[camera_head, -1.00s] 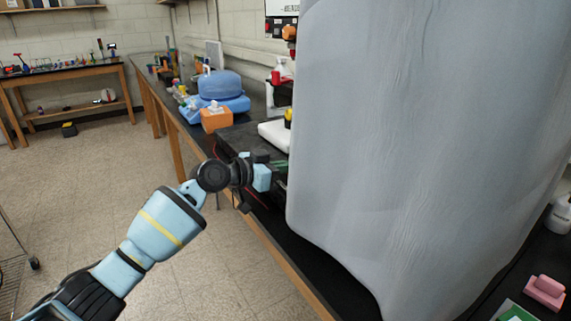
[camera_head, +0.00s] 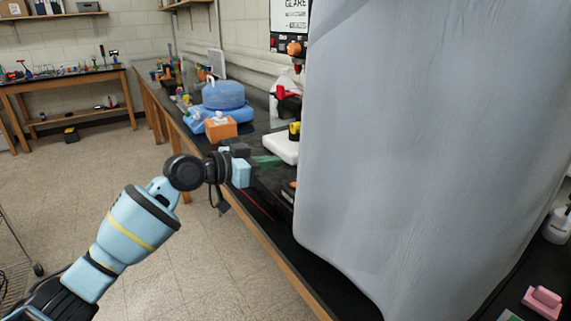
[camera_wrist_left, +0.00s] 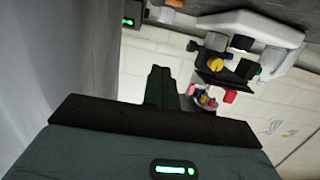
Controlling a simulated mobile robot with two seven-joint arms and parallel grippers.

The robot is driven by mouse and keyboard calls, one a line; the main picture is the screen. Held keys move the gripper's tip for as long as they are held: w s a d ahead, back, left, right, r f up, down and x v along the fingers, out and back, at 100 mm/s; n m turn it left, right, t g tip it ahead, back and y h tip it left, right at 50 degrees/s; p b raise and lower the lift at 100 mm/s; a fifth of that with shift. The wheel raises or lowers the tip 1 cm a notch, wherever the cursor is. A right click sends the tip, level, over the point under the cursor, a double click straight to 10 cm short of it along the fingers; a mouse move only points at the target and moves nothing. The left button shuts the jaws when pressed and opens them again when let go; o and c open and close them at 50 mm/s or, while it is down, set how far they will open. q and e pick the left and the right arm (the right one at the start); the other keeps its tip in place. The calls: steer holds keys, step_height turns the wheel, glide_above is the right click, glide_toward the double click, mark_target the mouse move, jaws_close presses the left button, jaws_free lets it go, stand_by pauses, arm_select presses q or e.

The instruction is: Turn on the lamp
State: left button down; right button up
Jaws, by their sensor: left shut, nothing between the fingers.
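I cannot make out a lamp or its switch in either view. My left gripper (camera_head: 268,160) is shut and empty. It hovers near the edge of the black bench (camera_head: 258,195), left of a large pale grey sheet-like cover (camera_head: 430,140). A gap shows between the fingertips and the cover. In the left wrist view the dark green fingers (camera_wrist_left: 158,84) are together with nothing between them, and a grey surface (camera_wrist_left: 55,50) rises at the left. The cover hides much of the bench behind it. My right gripper is not in view.
A white box (camera_head: 282,147), an orange tissue box (camera_head: 220,128) and a blue container (camera_head: 223,95) stand on the bench beyond the gripper. The tiled floor (camera_head: 80,190) at left is mostly open.

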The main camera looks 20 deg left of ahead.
arm_select(q)
steer(key=v, duration=0.2)
steer(key=shift+s+a+r, duration=0.1)
steer(key=shift+a+r, duration=0.1)
steer(key=shift+a, duration=0.05)
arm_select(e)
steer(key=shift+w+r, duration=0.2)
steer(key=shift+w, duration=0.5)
arm_select(q)
steer(key=shift+f, duration=0.1)
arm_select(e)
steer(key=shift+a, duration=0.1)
